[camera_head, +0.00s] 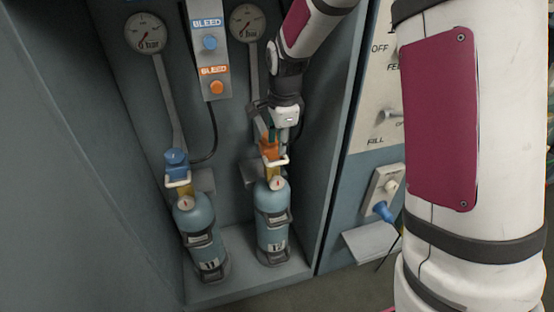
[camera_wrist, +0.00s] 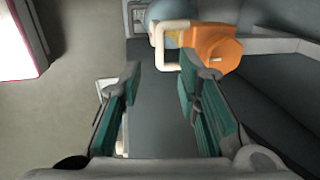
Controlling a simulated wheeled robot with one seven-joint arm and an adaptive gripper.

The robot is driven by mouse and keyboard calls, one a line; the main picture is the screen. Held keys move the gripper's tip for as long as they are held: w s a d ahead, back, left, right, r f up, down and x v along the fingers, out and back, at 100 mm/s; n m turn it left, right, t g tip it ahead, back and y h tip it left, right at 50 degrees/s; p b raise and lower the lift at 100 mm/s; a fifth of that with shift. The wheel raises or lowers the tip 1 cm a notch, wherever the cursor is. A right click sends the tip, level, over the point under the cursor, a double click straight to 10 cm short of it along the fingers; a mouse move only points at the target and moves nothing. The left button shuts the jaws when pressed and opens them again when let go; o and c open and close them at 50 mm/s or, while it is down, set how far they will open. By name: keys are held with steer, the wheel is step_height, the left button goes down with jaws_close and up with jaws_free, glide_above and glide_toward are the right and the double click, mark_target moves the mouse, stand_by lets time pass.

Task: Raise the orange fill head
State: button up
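The orange fill head (camera_head: 269,152) sits over the valve of the right-hand blue cylinder (camera_head: 272,215), marked 12. A cream loop handle (camera_head: 274,162) shows at its front. My gripper (camera_head: 270,136) is just above the orange head, partly covering it in the head view. In the wrist view, the teal fingers of my gripper (camera_wrist: 162,72) are apart with nothing between them. There the orange head (camera_wrist: 217,48) lies beyond the right fingertip, and the cream handle (camera_wrist: 158,45) lies ahead of the gap. Whether the right fingertip touches the head I cannot tell.
A blue fill head (camera_head: 176,158) sits on the left cylinder (camera_head: 195,222). Behind are two gauges, a panel (camera_head: 211,60) with blue and orange bleed knobs, and hoses. The cabinet's right wall (camera_head: 335,160) stands close to my arm. A control panel (camera_head: 380,110) is further right.

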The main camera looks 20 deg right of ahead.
mark_target(278, 163)
steer(key=f, duration=0.3)
steer(key=w+f+b, duration=0.1)
steer(key=f, duration=0.3)
steer(key=shift+w+f, duration=0.1)
steer(key=shift+w, duration=0.1)
steer(key=shift+c, duration=0.3)
jaws_close()
